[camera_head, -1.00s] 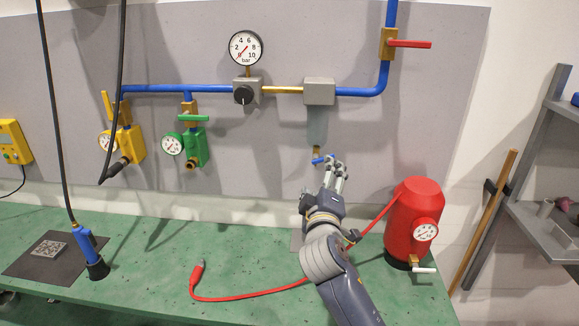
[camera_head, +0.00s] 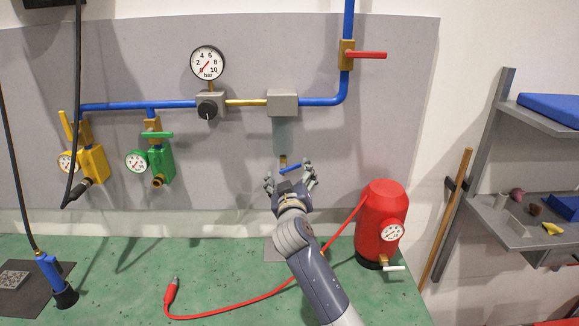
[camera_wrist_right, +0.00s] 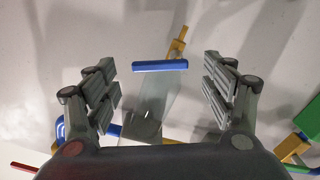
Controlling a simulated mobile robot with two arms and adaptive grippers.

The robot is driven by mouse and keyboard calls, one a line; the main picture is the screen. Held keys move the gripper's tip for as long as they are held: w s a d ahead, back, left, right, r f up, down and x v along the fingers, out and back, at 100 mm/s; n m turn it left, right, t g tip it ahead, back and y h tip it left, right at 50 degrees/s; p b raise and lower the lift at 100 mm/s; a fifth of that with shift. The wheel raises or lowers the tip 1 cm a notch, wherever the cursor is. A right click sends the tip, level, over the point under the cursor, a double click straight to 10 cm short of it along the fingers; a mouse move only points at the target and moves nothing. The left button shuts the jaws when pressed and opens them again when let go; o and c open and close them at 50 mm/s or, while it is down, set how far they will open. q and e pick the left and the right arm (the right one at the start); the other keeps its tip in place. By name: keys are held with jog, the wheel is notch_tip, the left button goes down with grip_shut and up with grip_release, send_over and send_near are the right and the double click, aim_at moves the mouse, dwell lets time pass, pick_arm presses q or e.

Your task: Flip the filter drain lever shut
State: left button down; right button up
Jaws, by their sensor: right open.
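The filter drain lever is a small blue bar (camera_head: 291,169) on a brass fitting (camera_head: 283,159) under the clear filter bowl (camera_head: 281,134), which hangs from a grey block (camera_head: 283,102) on the blue pipe. In the head view my right gripper (camera_head: 290,178) is just below the lever, open, with its fingers spread. In the right wrist view the blue lever (camera_wrist_right: 160,66) lies crosswise between the open fingers (camera_wrist_right: 163,88), touching neither, with the translucent bowl (camera_wrist_right: 150,103) beside it. The left gripper is not in view.
A red tank (camera_head: 380,222) with a gauge stands on the green bench (camera_head: 120,270) right of my arm, its red hose running behind the arm. A pressure gauge (camera_head: 208,63), a yellow valve unit (camera_head: 94,163) and a green valve unit (camera_head: 160,165) are on the wall panel left.

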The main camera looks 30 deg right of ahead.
aim_at(290, 168)
jog(key=shift+p+x, duration=0.3)
jog(key=shift+x, duration=1)
jog(key=c, duration=1.1)
jog(key=m+b, duration=0.2)
jog(key=f+m+b, duration=0.1)
jog(key=m+b, duration=0.2)
jog(key=shift+s+d+b, duration=0.1)
jog(key=shift+b, duration=0.2)
jog(key=shift+r, duration=0.1)
jog(key=o, duration=1.1)
